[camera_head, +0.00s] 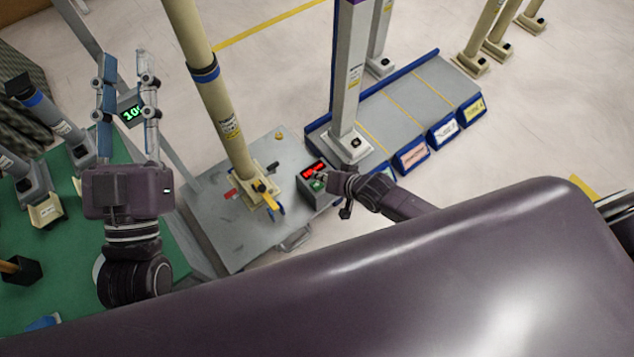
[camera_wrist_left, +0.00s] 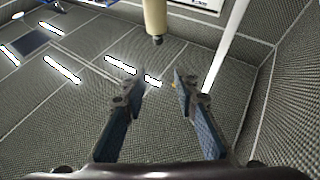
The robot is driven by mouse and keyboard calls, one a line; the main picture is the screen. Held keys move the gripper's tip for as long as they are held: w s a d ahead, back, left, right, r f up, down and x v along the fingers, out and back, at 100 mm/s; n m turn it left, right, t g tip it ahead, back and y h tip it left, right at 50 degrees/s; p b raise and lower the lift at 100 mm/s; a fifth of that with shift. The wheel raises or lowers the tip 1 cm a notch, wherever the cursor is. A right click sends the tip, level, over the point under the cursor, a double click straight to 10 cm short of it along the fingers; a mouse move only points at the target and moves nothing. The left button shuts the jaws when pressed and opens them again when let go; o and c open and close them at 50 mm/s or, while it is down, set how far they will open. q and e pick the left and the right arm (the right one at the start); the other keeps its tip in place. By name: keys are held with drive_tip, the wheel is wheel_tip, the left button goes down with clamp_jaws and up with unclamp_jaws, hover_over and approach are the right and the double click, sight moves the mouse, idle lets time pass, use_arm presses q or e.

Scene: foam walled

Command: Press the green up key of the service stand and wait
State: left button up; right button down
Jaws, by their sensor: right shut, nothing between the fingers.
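The service stand (camera_head: 202,213) is a grey plate with a tall cream post (camera_head: 222,112) rising from it. A small grey control box (camera_head: 312,196) with a lit red display (camera_head: 313,170) sits at its right edge. A green key (camera_head: 318,185) shows partly on the box, just below the display. My right gripper (camera_head: 325,178) is shut and empty, its tips at the box by the green key; I cannot tell whether they touch it. My left gripper (camera_head: 127,66) is raised at the left, open and empty; its spread fingers show in the left wrist view (camera_wrist_left: 158,75).
A grey rack with blue edging (camera_head: 415,95) and labelled blue bins (camera_head: 412,155) stands right of the box, with a post (camera_head: 350,90) on it. Several posts stand on a green mat (camera_head: 60,270) at left. A green-digit display (camera_head: 131,112) shows behind my left fingers.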

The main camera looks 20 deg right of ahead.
drive_tip(key=shift+r+p, duration=0.45)
drive_tip(key=shift+r, duration=0.25)
drive_tip(key=shift+r+p, duration=0.7)
drive_tip(key=shift+p, duration=0.3)
drive_tip(key=shift+r, duration=0.1)
use_arm(q)
wheel_tip(320, 180, down, 16)
drive_tip(key=w+a+g+y, duration=0.1)
drive_tip(key=g+y, duration=0.2)
drive_tip(key=g, duration=0.5)
drive_tip(key=shift+a+f, duration=0.15)
drive_tip(key=shift+a, duration=0.25)
